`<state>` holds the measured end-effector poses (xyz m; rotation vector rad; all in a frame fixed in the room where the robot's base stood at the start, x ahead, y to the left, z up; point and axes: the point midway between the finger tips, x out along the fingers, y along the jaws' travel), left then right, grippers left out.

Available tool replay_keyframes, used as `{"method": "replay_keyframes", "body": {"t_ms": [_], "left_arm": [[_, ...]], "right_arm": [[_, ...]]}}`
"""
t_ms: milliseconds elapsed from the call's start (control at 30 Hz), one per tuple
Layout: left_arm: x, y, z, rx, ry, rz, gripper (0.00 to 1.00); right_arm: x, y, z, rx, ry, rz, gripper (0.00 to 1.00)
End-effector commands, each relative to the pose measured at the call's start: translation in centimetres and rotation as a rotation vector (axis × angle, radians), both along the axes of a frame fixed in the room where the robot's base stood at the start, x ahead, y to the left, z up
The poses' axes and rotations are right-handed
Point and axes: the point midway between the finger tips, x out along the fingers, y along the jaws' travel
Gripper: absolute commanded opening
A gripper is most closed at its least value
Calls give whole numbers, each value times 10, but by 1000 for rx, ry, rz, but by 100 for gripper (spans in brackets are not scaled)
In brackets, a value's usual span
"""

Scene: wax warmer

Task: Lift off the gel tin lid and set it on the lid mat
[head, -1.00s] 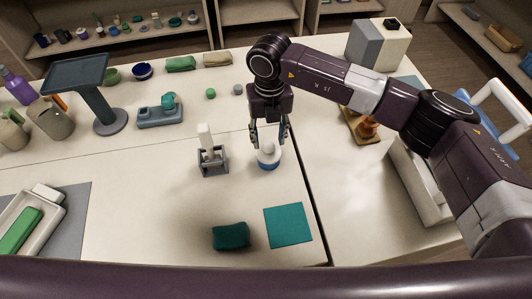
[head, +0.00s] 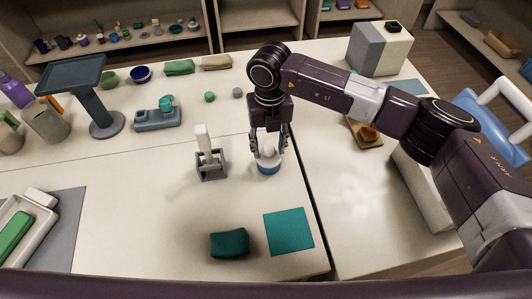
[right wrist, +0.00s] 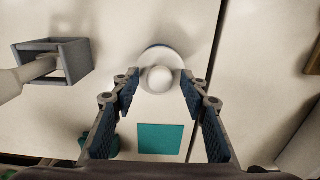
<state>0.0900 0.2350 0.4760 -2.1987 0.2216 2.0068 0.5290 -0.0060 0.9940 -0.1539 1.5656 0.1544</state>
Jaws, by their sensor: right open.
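The gel tin (head: 268,169) is a small round tin with a blue body, standing on the table near a seam. Its white lid with a round knob (head: 267,152) is on top; the lid also shows in the right wrist view (right wrist: 160,79). My right gripper (head: 268,148) points down over the tin, its fingers apart on either side of the lid. In the right wrist view the open fingers (right wrist: 158,95) show with the lid just beyond their tips; contact cannot be made out. The teal square lid mat (head: 289,231) lies flat and bare nearer the front edge. My left gripper is not in view.
A grey holder with a white-handled tool (head: 210,165) stands just left of the tin. A dark teal folded cloth (head: 229,243) lies left of the mat. A wooden block with an amber piece (head: 367,135) sits to the right. Table between tin and mat is clear.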

Motion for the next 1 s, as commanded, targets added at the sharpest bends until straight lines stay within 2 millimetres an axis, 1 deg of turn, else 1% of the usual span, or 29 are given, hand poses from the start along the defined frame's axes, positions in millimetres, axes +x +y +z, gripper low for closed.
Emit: {"method": "replay_keyframes", "body": {"t_ms": [100, 367, 667, 867, 900, 1000], "left_arm": [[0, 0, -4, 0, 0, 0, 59], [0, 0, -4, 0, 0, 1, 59], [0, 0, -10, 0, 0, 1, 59], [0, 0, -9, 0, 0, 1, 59], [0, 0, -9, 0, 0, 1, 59], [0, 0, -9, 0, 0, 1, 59]], "right_arm": [[0, 0, -1, 0, 0, 0, 41], [0, 0, 0, 0, 0, 0, 41], [0, 0, -1, -1, -1, 0, 41], [0, 0, 0, -1, 0, 0, 41], [0, 0, 0, -1, 0, 0, 40], [0, 0, 0, -1, 0, 0, 28]]}}
